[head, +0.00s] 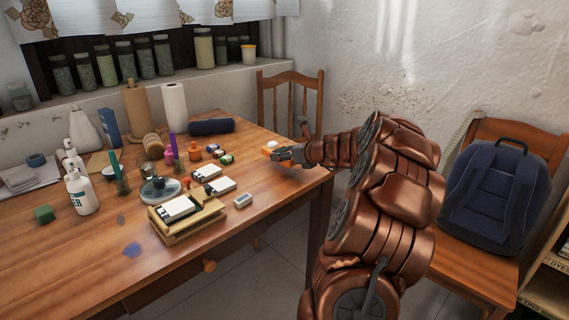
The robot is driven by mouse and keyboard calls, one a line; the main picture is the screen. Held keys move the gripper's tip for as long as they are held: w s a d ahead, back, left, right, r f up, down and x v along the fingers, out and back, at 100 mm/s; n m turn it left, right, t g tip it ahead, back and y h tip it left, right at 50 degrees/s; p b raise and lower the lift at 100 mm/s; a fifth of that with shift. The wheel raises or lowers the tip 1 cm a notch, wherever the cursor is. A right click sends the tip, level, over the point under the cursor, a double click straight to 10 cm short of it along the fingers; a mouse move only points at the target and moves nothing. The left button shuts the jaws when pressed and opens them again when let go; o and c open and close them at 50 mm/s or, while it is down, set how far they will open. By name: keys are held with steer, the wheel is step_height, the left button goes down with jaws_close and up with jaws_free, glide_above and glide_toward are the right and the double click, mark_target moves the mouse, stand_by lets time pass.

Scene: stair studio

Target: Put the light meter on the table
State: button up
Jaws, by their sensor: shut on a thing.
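My gripper (277,153) is at the right end of the wooden table (290,183), low over the top, with my arm reaching in from the right. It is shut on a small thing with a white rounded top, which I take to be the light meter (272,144). Most of that thing is hidden by the fingers. An orange patch shows at the fingertips. I cannot tell whether the held thing touches the table top.
A wooden tray with white cards (175,236), a small grey-white device (243,200) and little bottles (194,151) stand left of my gripper. A dark blue roll (210,127) lies behind. A chair (292,90) stands beyond; a backpack (495,190) sits on another chair.

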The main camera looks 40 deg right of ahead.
mark_target(285, 169)
steer(key=shift+w+d, duration=0.15)
steer(key=shift+d, duration=0.1)
steer(key=shift+w+d+f, duration=0.15)
steer(key=shift+f, duration=0.2)
step_height(285, 169, down, 3)
steer(key=shift+f+b, duration=0.1)
steer(key=shift+b, duration=0.7)
steer(key=o, duration=1.2)
